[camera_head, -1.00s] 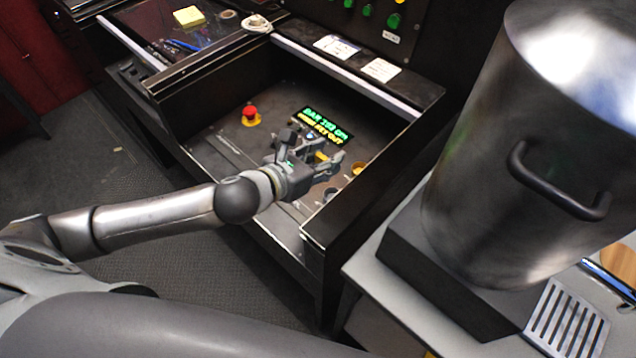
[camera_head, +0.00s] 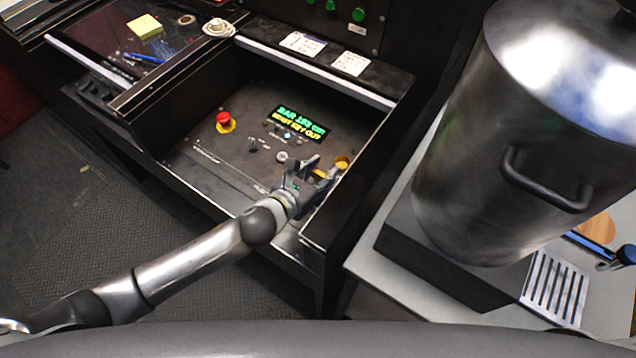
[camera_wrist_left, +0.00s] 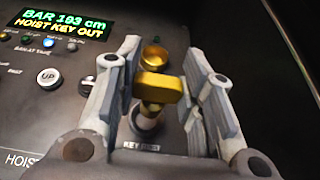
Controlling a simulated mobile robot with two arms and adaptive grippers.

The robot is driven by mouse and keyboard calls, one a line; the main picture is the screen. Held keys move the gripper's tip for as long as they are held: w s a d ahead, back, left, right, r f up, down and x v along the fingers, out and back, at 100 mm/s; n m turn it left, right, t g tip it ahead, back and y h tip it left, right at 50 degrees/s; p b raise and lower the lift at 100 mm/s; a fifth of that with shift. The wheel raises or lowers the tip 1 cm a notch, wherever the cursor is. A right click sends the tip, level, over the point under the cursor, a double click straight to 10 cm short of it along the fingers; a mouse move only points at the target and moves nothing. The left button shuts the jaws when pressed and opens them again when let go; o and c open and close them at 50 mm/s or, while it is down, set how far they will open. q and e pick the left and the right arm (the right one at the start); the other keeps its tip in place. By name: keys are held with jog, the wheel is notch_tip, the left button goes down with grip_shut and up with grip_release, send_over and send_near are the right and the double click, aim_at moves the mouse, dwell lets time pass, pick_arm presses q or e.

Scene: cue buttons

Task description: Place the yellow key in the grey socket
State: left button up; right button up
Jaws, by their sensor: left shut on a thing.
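The yellow key (camera_wrist_left: 158,88) is between the fingers of my left gripper (camera_wrist_left: 165,82), which is shut on its head. The key also shows in the head view (camera_head: 319,173), partly hidden by the fingers. The grey socket (camera_wrist_left: 147,122) is a round collar on the panel, directly below the key in the wrist view. The key's shaft points down at the collar; I cannot tell whether its tip is inside or just above. In the head view my left gripper (camera_head: 318,168) covers the grey socket. My right gripper is not in view.
A yellow round fitting (camera_wrist_left: 155,55) sits just beyond the key. A lit display (camera_head: 300,124) reads "BAR 193 cm, HOIST KEY OUT". A red button (camera_head: 224,121) stands at the panel's left. The recess's dark right wall (camera_head: 362,165) is close to the gripper. A large metal pot (camera_head: 470,140) stands right.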

pick_arm(q)
jog(key=shift+f+b, duration=0.3)
jog(key=shift+f, duration=1.65)
jog(key=shift+f, duration=0.15)
jog(key=o, duration=1.1)
jog(key=shift+r, duration=0.2)
jog(key=v, duration=1.2)
jog(key=shift+a+f, duration=0.1)
jog(key=shift+f, duration=0.05)
